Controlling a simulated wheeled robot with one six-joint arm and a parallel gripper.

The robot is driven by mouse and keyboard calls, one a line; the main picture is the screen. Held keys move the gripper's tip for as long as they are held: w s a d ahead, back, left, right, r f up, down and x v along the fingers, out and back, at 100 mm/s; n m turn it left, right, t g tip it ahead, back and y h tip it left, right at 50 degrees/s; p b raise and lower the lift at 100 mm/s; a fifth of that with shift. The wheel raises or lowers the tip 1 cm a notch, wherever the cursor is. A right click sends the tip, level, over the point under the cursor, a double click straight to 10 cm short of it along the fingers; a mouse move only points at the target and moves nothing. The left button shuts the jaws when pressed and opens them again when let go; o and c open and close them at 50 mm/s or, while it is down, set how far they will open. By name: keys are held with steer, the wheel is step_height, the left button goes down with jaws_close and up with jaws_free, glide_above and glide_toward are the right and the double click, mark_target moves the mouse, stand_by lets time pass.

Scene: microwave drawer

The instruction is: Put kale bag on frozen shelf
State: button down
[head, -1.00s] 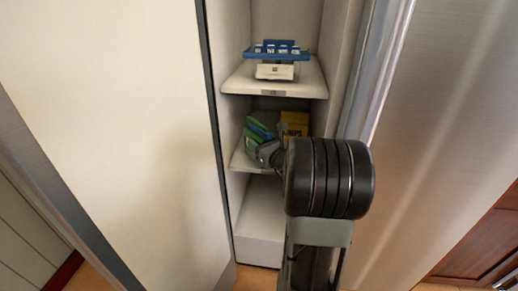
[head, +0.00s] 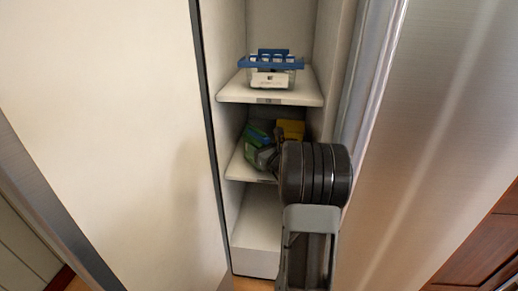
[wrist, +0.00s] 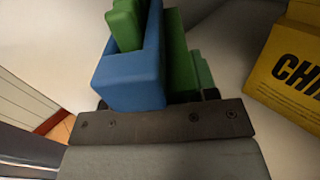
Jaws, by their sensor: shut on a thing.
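The green-and-blue item I take for the kale bag (head: 257,137) is at the middle shelf (head: 248,172) of the tall open compartment, beside a yellow package. No label on it is readable. In the wrist view the green and blue pieces (wrist: 130,78) sit right at my gripper (wrist: 150,95), which is shut on them. My arm hides part of the shelf and of the gripper in the head view. I cannot tell whether the bag touches the shelf.
A yellow package (head: 291,130), printed "CHI..." in the wrist view (wrist: 290,65), stands to the right. The upper shelf (head: 235,92) bears a blue-and-white item (head: 271,72). Large door panels flank the narrow opening. The bottom level (head: 257,222) looks empty.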

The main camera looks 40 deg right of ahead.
steer(key=shift+f+b, duration=0.4)
stand_by(0.5)
steer(key=c, duration=0.6)
jaws_free()
steer(key=shift+o, duration=1.4)
steer(key=shift+s, duration=0.1)
